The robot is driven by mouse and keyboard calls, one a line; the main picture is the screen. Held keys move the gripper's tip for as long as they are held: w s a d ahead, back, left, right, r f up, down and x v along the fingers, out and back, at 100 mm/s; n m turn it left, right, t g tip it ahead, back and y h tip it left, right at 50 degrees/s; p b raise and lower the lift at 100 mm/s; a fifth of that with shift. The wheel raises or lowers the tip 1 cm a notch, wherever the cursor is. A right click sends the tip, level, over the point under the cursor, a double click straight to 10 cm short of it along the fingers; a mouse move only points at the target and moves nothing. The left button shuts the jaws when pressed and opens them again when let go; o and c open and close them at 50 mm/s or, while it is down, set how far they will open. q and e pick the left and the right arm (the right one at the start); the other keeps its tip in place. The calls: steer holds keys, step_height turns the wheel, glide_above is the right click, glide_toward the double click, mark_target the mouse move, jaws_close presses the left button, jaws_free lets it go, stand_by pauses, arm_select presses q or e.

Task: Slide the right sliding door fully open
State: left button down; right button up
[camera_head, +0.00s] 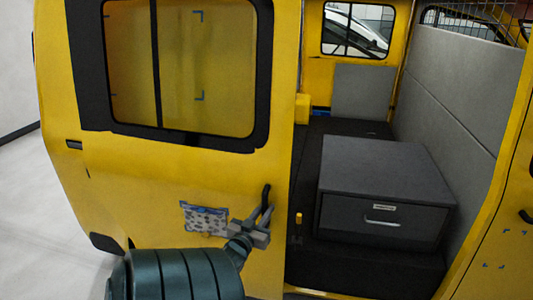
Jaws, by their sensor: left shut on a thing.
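The yellow sliding door (180,180) with its dark-framed window stands to the left of a wide doorway. Its right edge is clear of the opening beside it. A black upright handle (266,193) is near that edge. My left gripper (262,222) is at the handle and shut on it. The gripper partly hides the handle's lower part. My left arm comes up from the bottom edge and hides some of the lower door. My right gripper is not in view.
Inside the van, a dark grey drawer box (385,185) stands on the black floor. A grey panelled wall (450,90) is at the right. A small patterned patch (205,218) shows on the door. Pale floor (30,200) is free at the left.

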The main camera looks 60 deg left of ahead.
arm_select(q)
steer(key=c, duration=2.1)
jaws_free()
steer(key=shift+s+a, duration=0.1)
steer(key=shift+a, duration=0.05)
steer(key=shift+o, duration=0.9)
steer(key=shift+s+a, duration=0.1)
steer(key=shift+s, duration=0.05)
steer(key=shift+f, duration=0.1)
